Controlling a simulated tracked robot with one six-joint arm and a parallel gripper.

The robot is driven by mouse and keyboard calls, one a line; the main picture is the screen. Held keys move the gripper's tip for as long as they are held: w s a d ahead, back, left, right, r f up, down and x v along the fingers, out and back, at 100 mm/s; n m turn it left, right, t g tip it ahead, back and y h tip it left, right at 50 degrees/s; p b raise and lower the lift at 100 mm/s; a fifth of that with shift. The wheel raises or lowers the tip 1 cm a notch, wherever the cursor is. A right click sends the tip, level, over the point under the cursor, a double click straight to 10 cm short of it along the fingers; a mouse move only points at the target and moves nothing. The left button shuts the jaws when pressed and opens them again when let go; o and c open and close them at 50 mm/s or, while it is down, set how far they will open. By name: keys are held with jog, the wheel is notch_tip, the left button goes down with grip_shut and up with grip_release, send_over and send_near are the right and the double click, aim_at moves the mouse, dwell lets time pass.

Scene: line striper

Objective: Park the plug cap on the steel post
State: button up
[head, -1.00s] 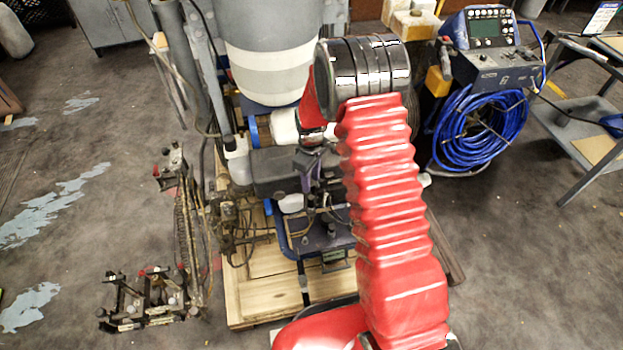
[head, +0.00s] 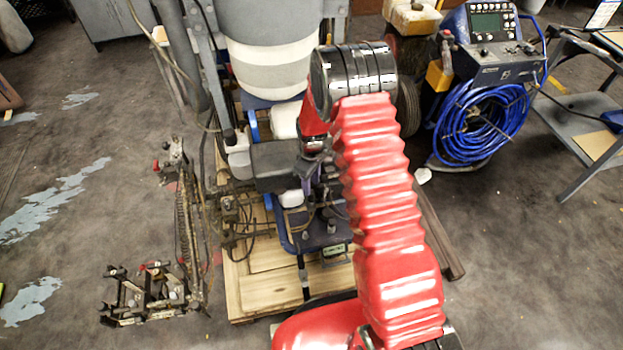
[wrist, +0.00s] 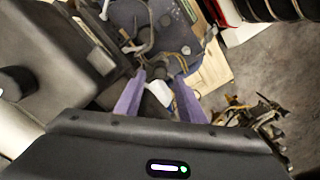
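My gripper (wrist: 160,75) shows in the wrist view as two purple fingers with a gap between their tips. Dark shapes and a small pale blue-white patch show in the gap. I cannot tell whether any of these is held or lies behind. In the head view my gripper (head: 308,168) is small and partly covered by my red arm, over the striper's middle. I cannot make out the plug cap or the steel post with certainty. The striper's blue-grey deck (wrist: 205,72) lies beyond the fingers in the wrist view.
The striper's large grey tank (head: 270,60) stands behind my gripper, and hoses and a spring frame (head: 185,225) stand left. A wooden pallet (head: 245,290) lies underneath. A blue hose coil (head: 485,125) and a metal table (head: 590,110) are at the right. Floor at right front is clear.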

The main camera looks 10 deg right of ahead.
jog(key=shift+f, duration=2.45)
jog(key=shift+r, duration=0.1)
grip_shut()
jog(key=shift+r, duration=0.8)
jog(key=shift+r, duration=1.85)
jog(key=shift+r, duration=0.1)
